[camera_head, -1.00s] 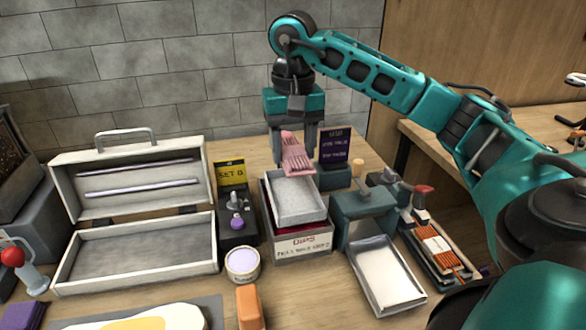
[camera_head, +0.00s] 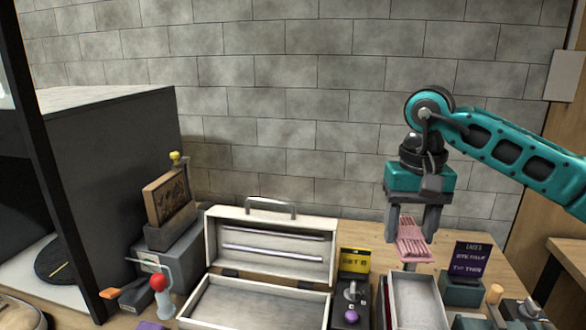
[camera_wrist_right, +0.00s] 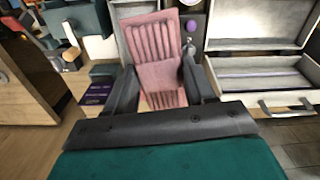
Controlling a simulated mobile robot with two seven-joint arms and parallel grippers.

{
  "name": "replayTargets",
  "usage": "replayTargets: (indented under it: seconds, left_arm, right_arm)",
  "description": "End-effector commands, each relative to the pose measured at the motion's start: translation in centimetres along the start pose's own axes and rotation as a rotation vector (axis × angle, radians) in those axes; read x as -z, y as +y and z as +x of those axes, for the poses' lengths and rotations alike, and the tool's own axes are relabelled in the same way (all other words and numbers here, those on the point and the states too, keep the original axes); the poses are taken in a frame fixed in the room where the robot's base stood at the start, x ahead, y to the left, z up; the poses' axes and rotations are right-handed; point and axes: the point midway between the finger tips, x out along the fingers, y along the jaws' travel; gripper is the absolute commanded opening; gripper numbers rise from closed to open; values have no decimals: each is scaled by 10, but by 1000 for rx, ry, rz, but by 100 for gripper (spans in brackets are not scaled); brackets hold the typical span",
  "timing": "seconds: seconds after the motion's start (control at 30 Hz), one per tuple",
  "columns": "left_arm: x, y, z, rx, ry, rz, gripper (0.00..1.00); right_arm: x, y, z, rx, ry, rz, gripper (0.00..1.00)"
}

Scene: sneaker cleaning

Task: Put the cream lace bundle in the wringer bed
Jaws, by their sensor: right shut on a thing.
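My right gripper (camera_head: 412,228) is shut on a pink, ribbed lace bundle (camera_head: 414,246) and holds it in the air above or just behind a narrow light-grey tray (camera_head: 420,295). In the right wrist view the bundle (camera_wrist_right: 155,45) sits between the two dark fingers of the gripper (camera_wrist_right: 162,82) and sticks out past their tips. The bundle looks pink rather than cream. No cream bundle shows in the head view. I cannot make out a wringer bed; only the tops of some devices (camera_head: 525,310) show at the lower right edge. My left gripper is not in view.
An open white case (camera_head: 265,245) stands left of the tray. Between them are a yellow sign (camera_head: 356,262) and a purple-knobbed device (camera_head: 350,314). A dark sign (camera_head: 469,258) stands right of the bundle. A red-knobbed lever (camera_head: 158,283) and a large dark box are at left.

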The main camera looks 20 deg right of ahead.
Motion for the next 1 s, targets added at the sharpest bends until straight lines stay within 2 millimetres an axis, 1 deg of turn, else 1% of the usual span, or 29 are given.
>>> replayTargets:
  seconds: [0.03, 0.2, 0.3, 0.4, 0.5, 0.6, 1.0]
  left_arm:
    - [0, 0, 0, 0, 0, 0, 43]
    - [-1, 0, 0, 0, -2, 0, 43]
    - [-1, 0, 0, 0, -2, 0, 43]
    - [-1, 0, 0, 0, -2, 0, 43]
    - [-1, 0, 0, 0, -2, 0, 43]
    - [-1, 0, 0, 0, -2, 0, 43]
    - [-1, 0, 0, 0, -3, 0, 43]
  right_arm:
    - [-7, -17, 19, -2, -8, -53, 20]
    - [-31, -65, 70, 0, -6, -212, 20]
    - [-46, -86, 93, 2, -5, -287, 20]
    - [-59, -100, 107, 2, -3, -339, 20]
    - [-66, -108, 115, 1, 0, -366, 20]
    - [-68, -111, 118, 0, 0, -375, 20]
    - [-68, -110, 117, 0, 0, -373, 20]
